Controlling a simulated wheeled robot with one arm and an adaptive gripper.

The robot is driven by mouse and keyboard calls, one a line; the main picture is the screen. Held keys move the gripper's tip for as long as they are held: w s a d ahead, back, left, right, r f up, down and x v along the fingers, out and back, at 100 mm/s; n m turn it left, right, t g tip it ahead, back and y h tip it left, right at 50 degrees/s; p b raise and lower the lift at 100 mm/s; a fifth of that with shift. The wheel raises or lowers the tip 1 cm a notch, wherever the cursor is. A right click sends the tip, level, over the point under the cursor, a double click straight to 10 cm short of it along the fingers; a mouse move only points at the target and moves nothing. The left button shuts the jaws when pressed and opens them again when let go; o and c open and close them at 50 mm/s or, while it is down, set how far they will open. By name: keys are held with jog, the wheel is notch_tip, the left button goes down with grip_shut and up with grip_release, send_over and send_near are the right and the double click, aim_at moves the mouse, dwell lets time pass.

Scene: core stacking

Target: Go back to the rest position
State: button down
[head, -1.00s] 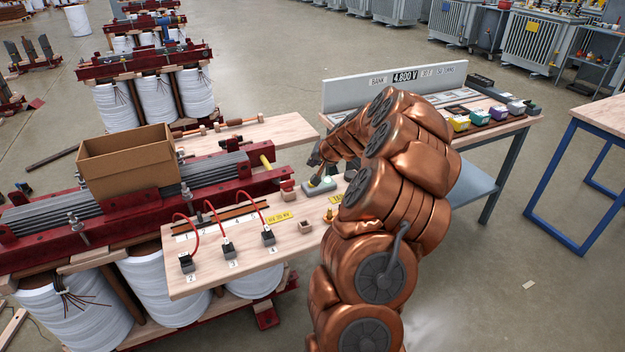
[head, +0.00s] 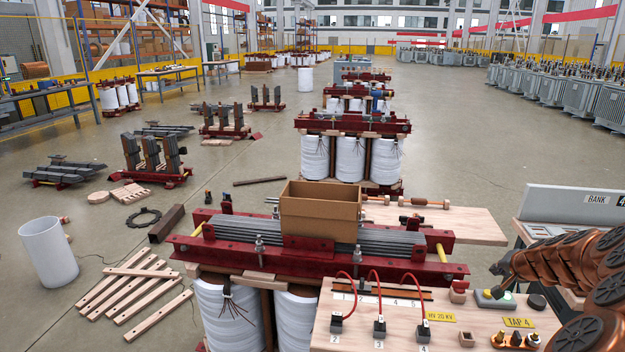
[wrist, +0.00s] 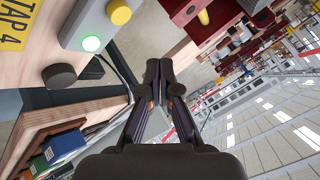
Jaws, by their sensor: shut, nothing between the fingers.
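My gripper (wrist: 158,78) is shut and empty in the wrist view, its two dark fingers together. In the head view my copper-coloured arm comes in from the right edge, and my gripper (head: 497,286) is above the right end of the wooden board (head: 455,338). A grey control box (head: 494,301) lies there; in the wrist view the control box (wrist: 73,38) has a lit green lamp (wrist: 91,43) and a yellow button (wrist: 119,11). The fingers appear apart from the box. A black knob (wrist: 59,76) is beside it.
The board also bears red leads on numbered terminals and a TAP 4 label (head: 518,322). A cardboard box (head: 320,211) sits on the transformer core (head: 300,239). A bench with a BANK panel (head: 575,205) stands at the right. Wooden slats lie on the floor at left.

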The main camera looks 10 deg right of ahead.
jog(key=a+r+n+g+y, duration=0.1)
jog(key=a+r+n+y, duration=0.15)
jog(key=a, duration=0.85)
jog(key=a+r+n+y, duration=0.2)
jog(key=a+r, duration=0.1)
jog(key=a, duration=0.8)
jog(key=s+a+n+g+y, duration=0.1)
jog(key=s+a+n+g, duration=0.5)
jog(key=a, duration=1)
jog(key=s+a+g, duration=0.1)
jog(key=s+a, duration=0.2)
jog(key=s, duration=0.5)
jog(key=s+a, duration=0.4)
jog(key=s, duration=0.4)
jog(key=s+d+n+g+h, duration=0.1)
jog(key=s+g+h, duration=0.25)
jog(key=s, duration=1.35)
jog(key=s+p+v, duration=0.2)
jog(key=p+v, duration=1.1)
jog(key=shift+d+r+t, duration=0.2)
jog(key=shift+r+t, duration=0.15)
jog(key=shift+d, duration=0.1)
